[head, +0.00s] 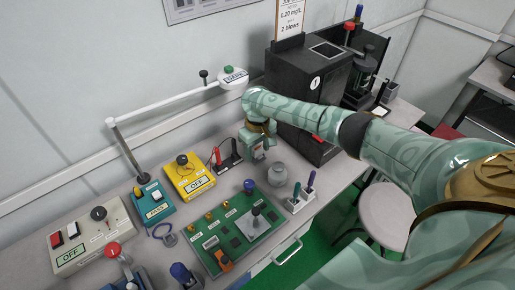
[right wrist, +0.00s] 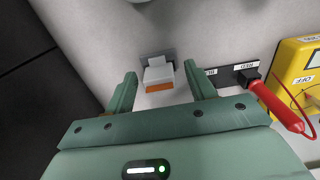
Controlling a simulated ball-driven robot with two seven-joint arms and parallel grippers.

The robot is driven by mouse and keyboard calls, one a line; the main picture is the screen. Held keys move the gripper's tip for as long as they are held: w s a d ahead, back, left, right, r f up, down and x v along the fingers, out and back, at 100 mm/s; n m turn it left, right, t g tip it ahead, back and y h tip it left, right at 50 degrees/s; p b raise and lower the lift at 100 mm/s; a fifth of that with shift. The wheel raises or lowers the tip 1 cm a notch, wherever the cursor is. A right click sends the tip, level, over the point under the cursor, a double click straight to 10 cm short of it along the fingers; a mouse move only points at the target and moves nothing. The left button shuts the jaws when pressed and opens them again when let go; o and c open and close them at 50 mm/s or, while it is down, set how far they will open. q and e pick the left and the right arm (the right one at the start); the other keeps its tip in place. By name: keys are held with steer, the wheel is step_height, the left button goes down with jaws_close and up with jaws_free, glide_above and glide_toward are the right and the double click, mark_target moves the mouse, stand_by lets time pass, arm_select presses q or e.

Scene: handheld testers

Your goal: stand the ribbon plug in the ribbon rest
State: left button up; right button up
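In the right wrist view a small plug, light grey on top with an orange band (right wrist: 158,76), sits between my right gripper's fingers (right wrist: 158,86). I take it for the ribbon plug. A dark grey holder, apparently the ribbon rest (right wrist: 171,53), is right behind it, partly hidden by the plug. Whether the plug is fully seated in it I cannot tell. Gaps show between the plug and both fingers, so my right gripper is open around it. In the head view my right gripper (head: 259,152) points down at the back of the bench and hides the plug. My left gripper is out of view.
A red probe (right wrist: 276,107) in a labelled black holder and a yellow box (right wrist: 300,62) are close to the right finger. A black machine (head: 305,85) stands to the right.

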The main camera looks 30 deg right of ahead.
steer(key=shift+r, duration=0.1)
arm_select(q)
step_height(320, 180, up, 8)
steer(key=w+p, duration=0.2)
steer(key=p, duration=0.6)
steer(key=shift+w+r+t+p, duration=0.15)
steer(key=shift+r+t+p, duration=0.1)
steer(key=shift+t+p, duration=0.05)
arm_select(e)
step_height(320, 180, up, 16)
